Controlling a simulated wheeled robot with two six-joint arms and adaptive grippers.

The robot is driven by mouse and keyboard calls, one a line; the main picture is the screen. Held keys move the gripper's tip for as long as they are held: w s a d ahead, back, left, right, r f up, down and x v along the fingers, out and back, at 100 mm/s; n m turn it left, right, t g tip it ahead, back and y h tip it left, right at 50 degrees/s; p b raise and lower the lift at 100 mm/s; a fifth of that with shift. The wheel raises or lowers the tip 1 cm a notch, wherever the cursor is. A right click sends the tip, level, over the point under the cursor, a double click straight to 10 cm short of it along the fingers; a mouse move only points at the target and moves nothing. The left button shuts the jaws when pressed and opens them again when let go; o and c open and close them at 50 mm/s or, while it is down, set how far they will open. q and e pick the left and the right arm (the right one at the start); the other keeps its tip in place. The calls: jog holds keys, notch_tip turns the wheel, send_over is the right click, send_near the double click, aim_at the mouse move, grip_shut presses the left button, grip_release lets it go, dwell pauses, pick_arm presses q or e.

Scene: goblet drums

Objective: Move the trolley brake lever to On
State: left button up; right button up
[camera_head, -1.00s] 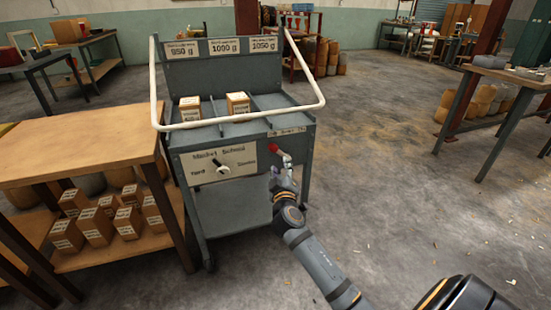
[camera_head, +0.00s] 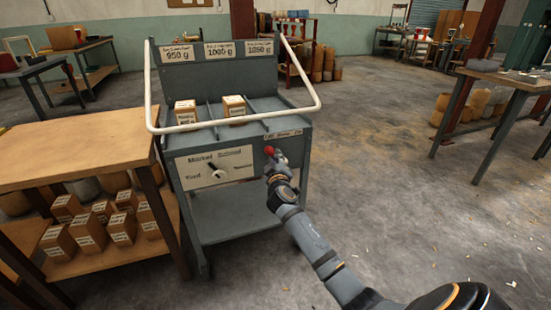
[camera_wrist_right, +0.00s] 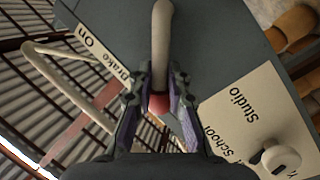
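The trolley (camera_head: 232,226) is grey with a white push bar (camera_head: 235,120). Its brake lever has a red knob (camera_head: 269,151) at the right of the front panel; most of the lever is hidden by my right gripper (camera_head: 274,163). In the wrist view the lever's pale shaft (camera_wrist_right: 161,45) runs up from the red knob (camera_wrist_right: 158,103). The right gripper's fingers (camera_wrist_right: 160,98) flank the knob closely and appear shut on it. A label (camera_wrist_right: 98,55) reading "On" and "brake" lies left of the shaft. My left gripper is not in view.
A white knob (camera_head: 217,173) sits on the label plate left of the lever. A wooden table (camera_head: 80,143) with several boxes below stands against the trolley's left. Open concrete floor (camera_head: 400,180) lies to the right.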

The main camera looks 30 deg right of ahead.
grip_shut()
